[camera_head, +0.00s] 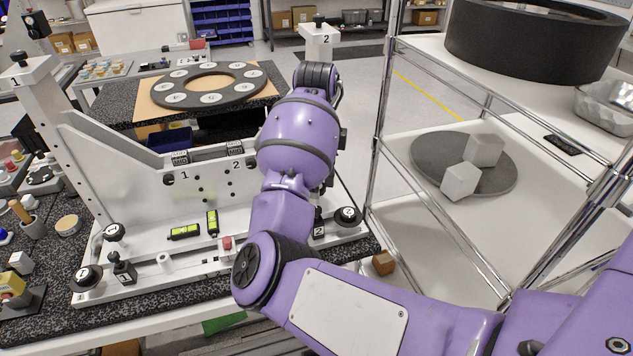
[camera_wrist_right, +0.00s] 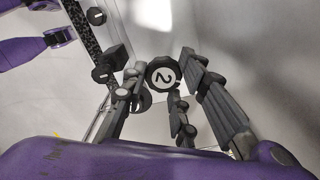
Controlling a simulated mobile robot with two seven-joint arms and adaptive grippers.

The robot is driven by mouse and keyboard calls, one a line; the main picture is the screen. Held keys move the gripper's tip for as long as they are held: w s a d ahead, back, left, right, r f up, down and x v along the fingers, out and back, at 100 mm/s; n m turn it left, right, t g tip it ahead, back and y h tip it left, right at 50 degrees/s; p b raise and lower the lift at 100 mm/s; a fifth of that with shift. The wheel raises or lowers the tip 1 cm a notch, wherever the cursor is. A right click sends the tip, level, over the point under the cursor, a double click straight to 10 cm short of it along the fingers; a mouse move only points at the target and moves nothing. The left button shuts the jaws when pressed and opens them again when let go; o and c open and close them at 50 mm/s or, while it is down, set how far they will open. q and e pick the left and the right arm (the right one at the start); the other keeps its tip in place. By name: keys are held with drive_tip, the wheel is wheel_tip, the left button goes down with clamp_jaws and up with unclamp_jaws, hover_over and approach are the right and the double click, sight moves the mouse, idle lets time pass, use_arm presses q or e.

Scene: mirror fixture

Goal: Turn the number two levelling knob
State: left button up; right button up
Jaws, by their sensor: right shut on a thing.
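In the right wrist view, a black round knob with a white face marked 2 (camera_wrist_right: 163,75) sits between the dark fingers of my right gripper (camera_wrist_right: 165,90). The fingers are closed in around it. In the head view my purple right arm hides this gripper. There a black knob with a white face (camera_head: 348,214) stands on the right end of the white mirror fixture (camera_head: 150,262); I cannot tell whether it is the held one. A black block with a 2 tag (camera_head: 318,230) is just left of it. My left gripper is not in view.
At the fixture's left end stand a black knob with a white face (camera_head: 86,277) and a small black clamp (camera_head: 122,270). A wire shelf (camera_head: 378,130) with grey blocks stands close on the right. A grey ring (camera_head: 208,84) lies on a table behind.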

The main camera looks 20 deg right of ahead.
drive_tip(key=shift+s+a+f+m, duration=0.15)
drive_tip(key=shift+m, duration=0.15)
drive_tip(key=o, duration=1)
drive_tip(key=shift+s, duration=0.1)
drive_tip(key=shift+r, duration=0.2)
drive_tip(key=shift+r, duration=0.25)
wheel_tip(320, 180, up, 11)
drive_tip(key=shift+r, duration=0.15)
